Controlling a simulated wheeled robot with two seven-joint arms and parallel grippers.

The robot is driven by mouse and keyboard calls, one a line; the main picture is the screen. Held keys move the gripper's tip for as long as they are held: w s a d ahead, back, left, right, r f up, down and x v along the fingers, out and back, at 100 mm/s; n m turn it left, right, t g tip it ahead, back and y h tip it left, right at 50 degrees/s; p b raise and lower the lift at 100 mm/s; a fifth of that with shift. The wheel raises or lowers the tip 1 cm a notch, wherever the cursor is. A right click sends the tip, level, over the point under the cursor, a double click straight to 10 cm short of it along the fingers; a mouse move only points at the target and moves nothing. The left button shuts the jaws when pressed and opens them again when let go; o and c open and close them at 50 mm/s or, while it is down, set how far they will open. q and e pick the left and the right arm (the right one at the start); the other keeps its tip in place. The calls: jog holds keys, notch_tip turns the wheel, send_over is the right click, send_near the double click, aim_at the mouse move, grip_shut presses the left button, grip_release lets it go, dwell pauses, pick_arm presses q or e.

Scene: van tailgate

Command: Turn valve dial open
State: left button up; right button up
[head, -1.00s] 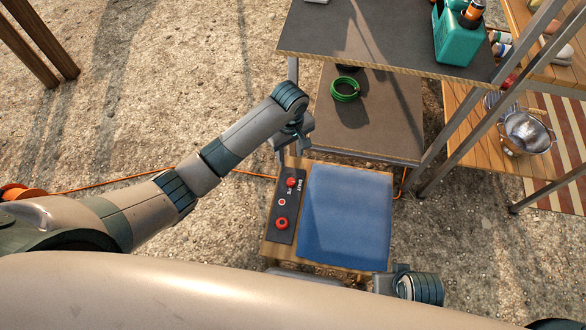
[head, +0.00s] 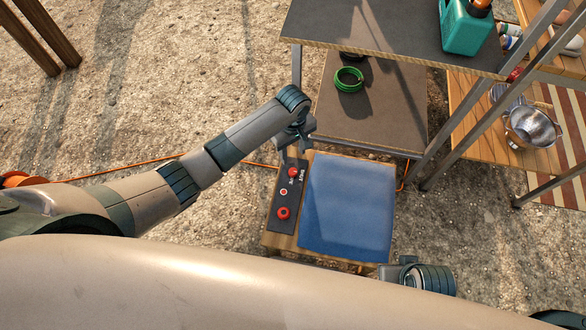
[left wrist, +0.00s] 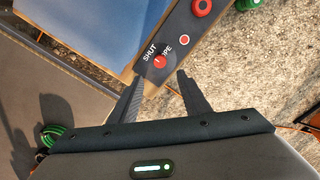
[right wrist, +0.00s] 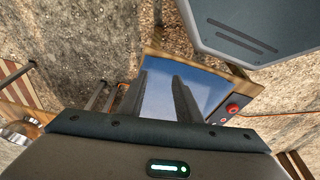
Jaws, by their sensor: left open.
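The valve dial (head: 293,172) is a small red knob by SHUT and OPEN lettering on a black panel (head: 278,222). In the left wrist view the dial (left wrist: 159,62) has a pale pointer mark. My left gripper (head: 288,154) is at the panel's far end. In its wrist view its fingers (left wrist: 160,76) are spread, with the dial just beyond and between the tips; contact cannot be told. My right gripper (right wrist: 160,76) is open and empty, its fingers pointing toward the blue pad. In the head view its wrist shows near the stand's front right corner.
The panel lies on a wooden stand beside a blue pad (head: 347,208). A larger red knob (head: 283,213) and a small ringed button (head: 283,192) share the panel. Behind are a shelf with a green coil (head: 348,79) and a teal jug (head: 466,27). Open gravel lies left.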

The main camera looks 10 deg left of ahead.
aim_at(293, 171)
pick_arm(q)
notch_tip(293, 171, down, 10)
jog(key=b, duration=0.2)
jog(key=shift+f+b, duration=0.15)
jog(key=shift+b, duration=0.15)
jog(key=shift+f, duration=0.7)
pick_arm(e)
jog(key=shift+w+a+r+t+y, duration=0.1)
jog(key=shift+w+a+t+y, duration=0.1)
jog(key=shift+w+a+t, duration=0.35)
jog(key=shift+w+a+t+y, duration=0.2)
jog(key=shift+w+a, duration=0.1)
jog(key=shift+a, duration=0.4)
jog(key=shift+w+a+r+t+y, duration=0.1)
jog(key=shift+w+a+t+y, duration=0.1)
jog(key=shift+w+a+t, duration=0.35)
jog(key=shift+s+a, duration=0.1)
jog(key=shift+s, duration=0.05)
pick_arm(q)
jog(key=c, duration=1)
